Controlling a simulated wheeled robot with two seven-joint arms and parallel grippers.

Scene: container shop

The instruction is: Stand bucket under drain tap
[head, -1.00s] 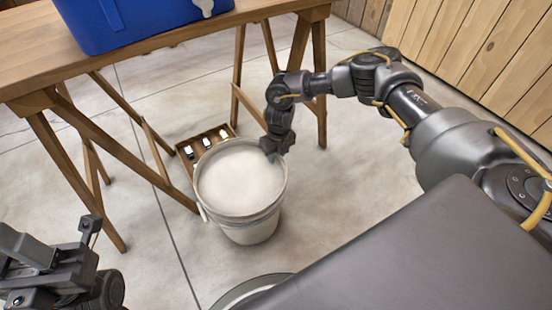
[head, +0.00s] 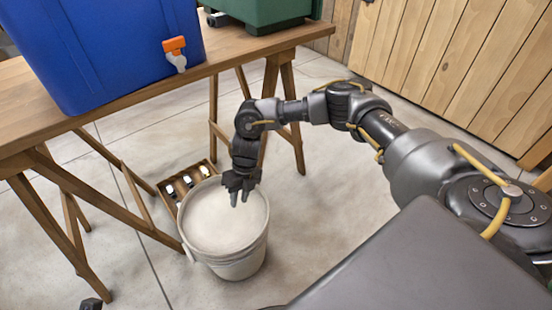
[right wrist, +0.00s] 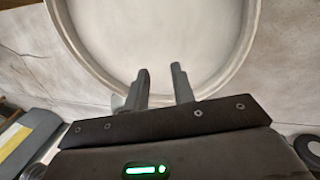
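The white bucket (head: 236,266) stands upright on the floor in front of the table, with pale contents or a pale inside. The drain tap (head: 175,54), white with an orange handle, is on the front of the blue container (head: 115,60), above and left of the bucket. My right gripper (head: 239,194) points down at the bucket's far right rim. In the right wrist view its two fingers (right wrist: 163,85) are apart over the bucket rim (right wrist: 240,85), with nothing clearly held between them. Only a dark tip of my left gripper (head: 90,303) shows at the bottom left.
A wooden trestle table (head: 140,93) bears the blue container and a green container (head: 265,12). A small wooden box (head: 206,163) with several items sits on the floor behind the bucket, close to it. Floor to the right of the bucket is clear.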

